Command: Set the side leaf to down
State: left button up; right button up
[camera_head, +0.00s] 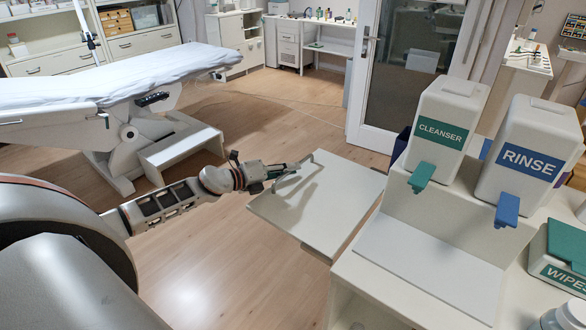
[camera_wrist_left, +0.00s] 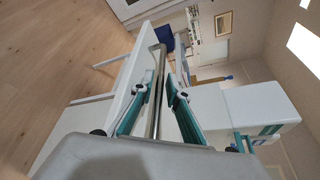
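The side leaf (camera_head: 345,200) is a flat white panel beside the white cabinet, raised and looking about level. A thin grey rail handle (camera_head: 325,157) stands along its far left edge. My left gripper (camera_head: 292,168) reaches in from the left at this edge, close to the handle. In the left wrist view the gripper (camera_wrist_left: 164,82) is open, its two fingers apart with the metal bar (camera_wrist_left: 157,100) between them. A gap shows beside the bar; contact is unclear. The white leaf (camera_wrist_left: 125,75) is left of the fingers there. My right gripper is not in view.
The cabinet top (camera_head: 430,262) holds a cleanser dispenser (camera_head: 444,125), a rinse dispenser (camera_head: 527,150) and a wipes box (camera_head: 562,255). A couch (camera_head: 105,85) with a white sheet stands at the left. Wooden floor (camera_head: 215,265) is free below and left of the leaf.

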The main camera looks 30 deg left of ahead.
pick_arm(q)
jog(key=shift+w+d+f, duration=0.15)
jog(key=shift+w+d, duration=0.1)
jog(key=shift+w, duration=0.35)
grip_shut()
jog(key=shift+f, duration=0.1)
